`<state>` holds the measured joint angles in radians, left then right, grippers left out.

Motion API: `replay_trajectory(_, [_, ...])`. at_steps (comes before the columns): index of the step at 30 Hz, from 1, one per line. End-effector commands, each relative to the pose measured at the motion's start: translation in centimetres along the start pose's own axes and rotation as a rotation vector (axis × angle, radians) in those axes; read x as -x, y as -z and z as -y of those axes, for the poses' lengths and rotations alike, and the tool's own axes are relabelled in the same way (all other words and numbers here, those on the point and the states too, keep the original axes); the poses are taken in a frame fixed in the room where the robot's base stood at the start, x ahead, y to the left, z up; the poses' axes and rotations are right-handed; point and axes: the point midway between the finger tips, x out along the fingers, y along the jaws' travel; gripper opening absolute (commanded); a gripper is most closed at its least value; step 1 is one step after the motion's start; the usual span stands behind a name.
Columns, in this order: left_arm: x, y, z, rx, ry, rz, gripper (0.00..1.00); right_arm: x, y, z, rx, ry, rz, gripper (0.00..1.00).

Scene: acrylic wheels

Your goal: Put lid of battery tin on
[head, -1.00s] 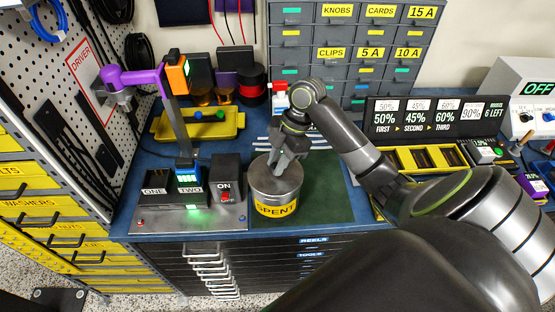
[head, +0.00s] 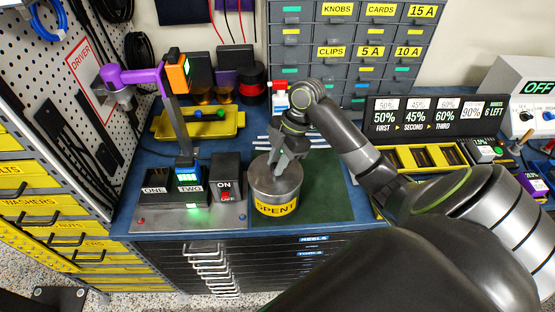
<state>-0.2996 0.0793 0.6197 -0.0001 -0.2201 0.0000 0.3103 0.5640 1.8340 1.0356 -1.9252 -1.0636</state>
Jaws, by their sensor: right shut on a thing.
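The battery tin (head: 276,207) is a round metal can with a yellow "SPENT" label, standing upright at the front of the blue bench. Its grey lid (head: 268,182) covers the top of the tin; I cannot tell whether it is fully seated. My right gripper (head: 280,166) reaches down from above and is shut on the lid's top, where the fingers hide the part they hold. My left gripper is not in view.
A charger with slots marked ONE and TWO (head: 190,200) and an ON/OFF switch box (head: 227,176) stand left of the tin. A yellow tray (head: 198,124) lies behind. A display panel (head: 424,118) stands right.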

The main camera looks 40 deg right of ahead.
Motion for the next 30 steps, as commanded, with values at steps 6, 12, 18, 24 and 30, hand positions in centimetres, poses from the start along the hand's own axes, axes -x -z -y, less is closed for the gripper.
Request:
replay_trajectory(6, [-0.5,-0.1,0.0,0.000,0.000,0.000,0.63,-0.6,-0.2,0.0,0.000,0.000,-0.001,0.00])
replay_trajectory(12, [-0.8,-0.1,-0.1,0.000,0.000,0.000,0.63,-1.1,-0.4,0.0,0.000,0.000,-0.001,0.00])
replay_trajectory(18, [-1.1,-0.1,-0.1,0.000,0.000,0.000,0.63,-1.6,-0.6,0.0,0.000,0.000,-0.001,0.00])
replay_trajectory(24, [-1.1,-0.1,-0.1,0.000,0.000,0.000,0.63,-1.5,-0.6,0.0,0.000,0.000,-0.001,0.24])
replay_trajectory(30, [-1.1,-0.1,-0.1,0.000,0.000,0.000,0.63,-1.5,-0.6,0.0,0.000,0.000,-0.001,0.47])
